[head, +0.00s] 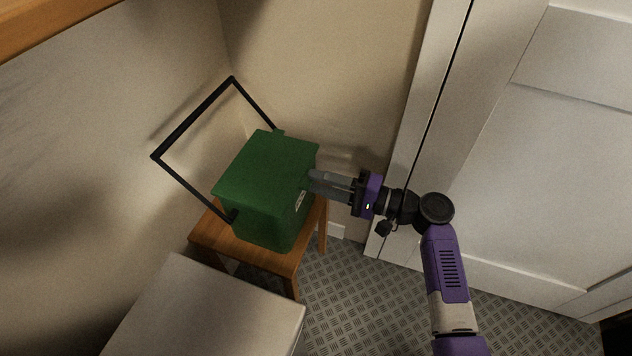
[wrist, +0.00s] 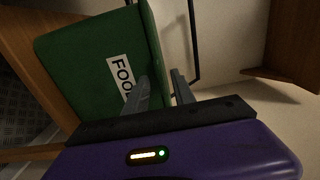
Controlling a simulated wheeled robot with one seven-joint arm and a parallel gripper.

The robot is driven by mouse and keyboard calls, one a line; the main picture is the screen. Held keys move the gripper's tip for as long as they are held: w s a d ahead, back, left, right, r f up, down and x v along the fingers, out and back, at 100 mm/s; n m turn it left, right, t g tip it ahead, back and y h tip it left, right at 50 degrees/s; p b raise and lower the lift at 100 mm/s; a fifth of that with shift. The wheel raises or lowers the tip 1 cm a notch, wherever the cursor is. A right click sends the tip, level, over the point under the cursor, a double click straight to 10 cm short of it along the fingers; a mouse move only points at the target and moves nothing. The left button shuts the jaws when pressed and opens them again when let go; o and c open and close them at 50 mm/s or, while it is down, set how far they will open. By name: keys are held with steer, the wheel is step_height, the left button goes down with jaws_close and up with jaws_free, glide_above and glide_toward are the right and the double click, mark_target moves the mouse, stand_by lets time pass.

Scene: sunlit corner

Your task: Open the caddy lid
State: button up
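The green caddy (head: 267,201) stands on a small wooden stool, with its lid (head: 268,163) closed. Its black handle (head: 193,117) is swung back toward the wall. In the wrist view the caddy's front (wrist: 88,72) carries a white label reading "FOO", the rest hidden by a finger. My gripper (head: 312,183) is at the caddy's front right side, near the lid's front edge. I cannot tell whether a fingertip touches the lid or caddy.
The wooden stool (head: 243,248) stands in the corner against the walls. A pale box-like top (head: 208,312) is in front of it at lower left. A white panelled door (head: 560,150) is on the right. Patterned grey floor (head: 365,300) lies open between them.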

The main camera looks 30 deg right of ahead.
steer(key=shift+w+a, duration=0.4)
steer(key=shift+w, duration=0.15)
jaws_close()
stand_by(1.1)
